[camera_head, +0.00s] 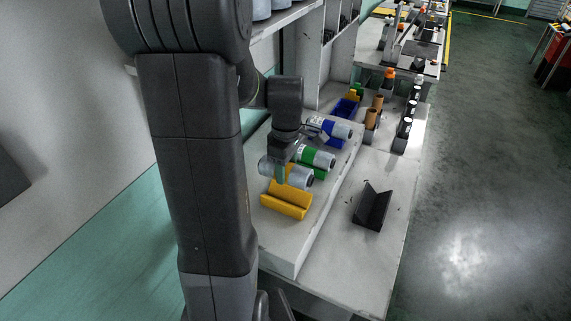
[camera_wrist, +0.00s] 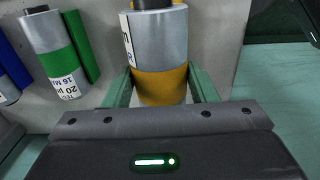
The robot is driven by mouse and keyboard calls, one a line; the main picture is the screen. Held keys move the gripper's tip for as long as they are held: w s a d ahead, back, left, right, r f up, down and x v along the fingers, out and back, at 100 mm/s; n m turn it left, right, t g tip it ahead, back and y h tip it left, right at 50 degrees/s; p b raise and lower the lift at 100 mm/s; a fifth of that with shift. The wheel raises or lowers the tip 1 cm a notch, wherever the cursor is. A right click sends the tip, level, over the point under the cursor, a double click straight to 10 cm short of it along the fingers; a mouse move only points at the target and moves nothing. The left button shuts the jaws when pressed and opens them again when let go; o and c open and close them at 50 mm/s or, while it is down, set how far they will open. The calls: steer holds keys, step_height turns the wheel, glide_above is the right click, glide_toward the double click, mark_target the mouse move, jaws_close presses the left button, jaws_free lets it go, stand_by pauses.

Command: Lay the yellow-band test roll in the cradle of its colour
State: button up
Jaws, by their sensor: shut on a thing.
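The yellow-band test roll (camera_head: 299,178) is silver and lies lengthwise across my gripper (camera_head: 284,174). In the wrist view the roll (camera_wrist: 158,45) sits between the two green fingers (camera_wrist: 162,88), which are shut on it at its yellow band. The yellow cradle (camera_head: 287,204) is an open trough on the raised white shelf. In the head view the roll appears just behind and above this cradle, and I cannot tell whether they touch. The cradle does not show clearly in the wrist view.
A green-band roll (camera_head: 317,157) lies at the green cradle, with a blue-band roll (camera_head: 337,129) farther back at the blue cradle. A black V-shaped holder (camera_head: 372,207) stands on the lower white table. Brown and dark cylinders stand farther back. The table's front is clear.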

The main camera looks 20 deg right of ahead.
steer(key=shift+d, duration=0.1)
steer(key=shift+s+f+b, duration=0.1)
steer(key=shift+f+b, duration=0.4)
steer(key=shift+f, duration=0.15)
step_height(320, 180, down, 6)
steer(key=b, duration=0.4)
steer(key=shift+r, duration=0.25)
steer(key=shift+f, duration=0.15)
steer(key=shift+f+b, duration=0.4)
steer(key=shift+f, duration=0.1)
steer(key=o, duration=1.2)
steer(key=shift+o, duration=0.2)
steer(key=shift+r, duration=0.1)
step_height(320, 180, up, 14)
steer(key=shift+f, duration=0.1)
